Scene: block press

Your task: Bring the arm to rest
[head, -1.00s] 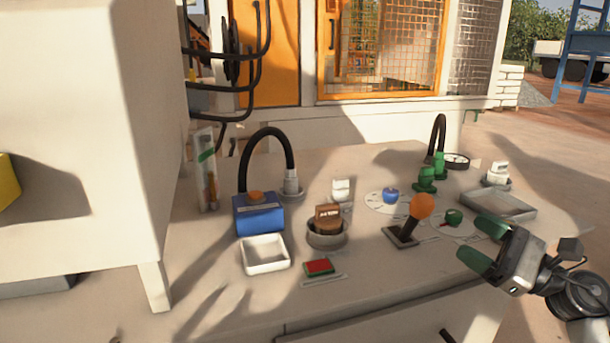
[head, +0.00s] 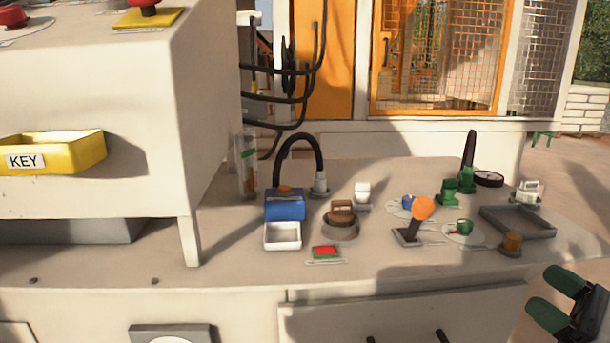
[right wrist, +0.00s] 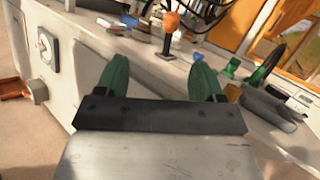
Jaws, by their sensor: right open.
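My right gripper (head: 560,301) is at the lower right of the head view, off the counter's right front edge, with its green fingers apart and nothing between them. In the right wrist view my right gripper (right wrist: 163,80) points toward the counter, its two fingers spread and empty. The orange-ball lever (head: 422,208) stands on the counter, apart from the gripper; it also shows beyond the fingers in the right wrist view (right wrist: 171,22). My left gripper is in neither view.
The counter (head: 395,268) holds a blue box (head: 284,206), white tray (head: 282,237), brown block (head: 342,213), red-green block (head: 325,252), green dial knob (head: 463,226) and grey tray (head: 519,222). A cabinet with a yellow KEY bin (head: 70,151) stands left. The floor right of the counter looks clear.

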